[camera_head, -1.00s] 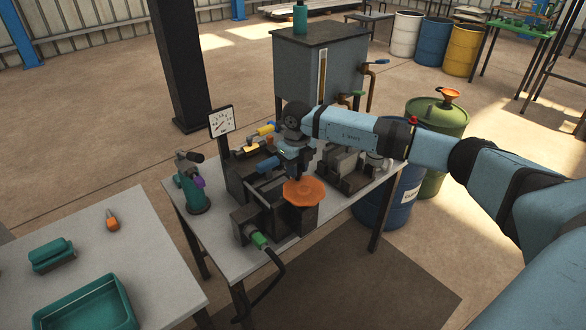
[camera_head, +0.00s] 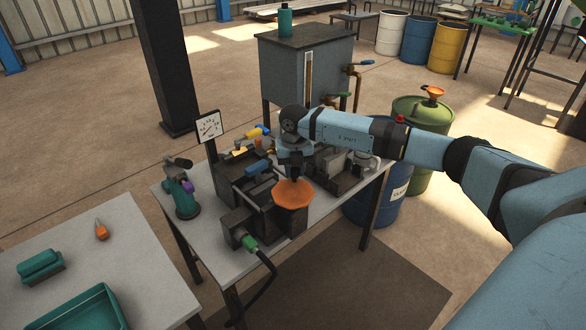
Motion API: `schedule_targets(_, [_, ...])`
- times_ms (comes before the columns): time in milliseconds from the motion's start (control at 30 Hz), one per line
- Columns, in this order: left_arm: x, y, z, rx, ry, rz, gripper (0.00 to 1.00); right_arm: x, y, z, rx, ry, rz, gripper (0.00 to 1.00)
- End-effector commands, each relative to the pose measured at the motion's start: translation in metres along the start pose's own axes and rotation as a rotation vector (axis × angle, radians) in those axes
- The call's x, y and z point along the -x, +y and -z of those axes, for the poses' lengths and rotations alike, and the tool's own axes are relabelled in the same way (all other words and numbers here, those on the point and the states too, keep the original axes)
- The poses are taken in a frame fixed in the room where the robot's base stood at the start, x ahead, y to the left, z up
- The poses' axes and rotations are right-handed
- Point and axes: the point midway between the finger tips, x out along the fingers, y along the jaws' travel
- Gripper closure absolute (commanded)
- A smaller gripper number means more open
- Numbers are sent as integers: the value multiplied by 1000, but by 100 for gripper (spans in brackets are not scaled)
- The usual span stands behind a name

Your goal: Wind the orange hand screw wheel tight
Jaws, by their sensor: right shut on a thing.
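The orange hand screw wheel (camera_head: 293,196) lies flat, facing up, on the front of the dark screw press (camera_head: 265,215) on the grey bench. My right arm comes in from the right, and my right gripper (camera_head: 294,180) points down onto the wheel from above. It is shut on the wheel near its middle or far side; the fingertips are small and dark, so the exact grip point is hard to see. My left gripper is not in view.
A side table (camera_head: 120,240) holds a teal tray (camera_head: 80,312). A blue drum (camera_head: 378,205) stands behind right.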

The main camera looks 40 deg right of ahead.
Motion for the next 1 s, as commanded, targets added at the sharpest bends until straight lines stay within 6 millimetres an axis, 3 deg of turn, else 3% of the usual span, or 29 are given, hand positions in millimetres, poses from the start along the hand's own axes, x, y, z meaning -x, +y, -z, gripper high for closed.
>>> schedule_targets(333, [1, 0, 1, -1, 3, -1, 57, 1, 0, -1, -3, -2, -1, 96])
schedule_targets(367, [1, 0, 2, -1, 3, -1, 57, 1, 0, -1, -3, -2, -1, 70])
schedule_targets(467, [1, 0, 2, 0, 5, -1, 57, 1, 0, -1, -2, -2, -1, 47])
schedule_targets(767, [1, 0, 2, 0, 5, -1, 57, 2, 0, 0, -2, -1, -1, 47])
schedule_targets(1000, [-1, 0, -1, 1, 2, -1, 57, 33, 0, -1, 0, -4, -3, 47])
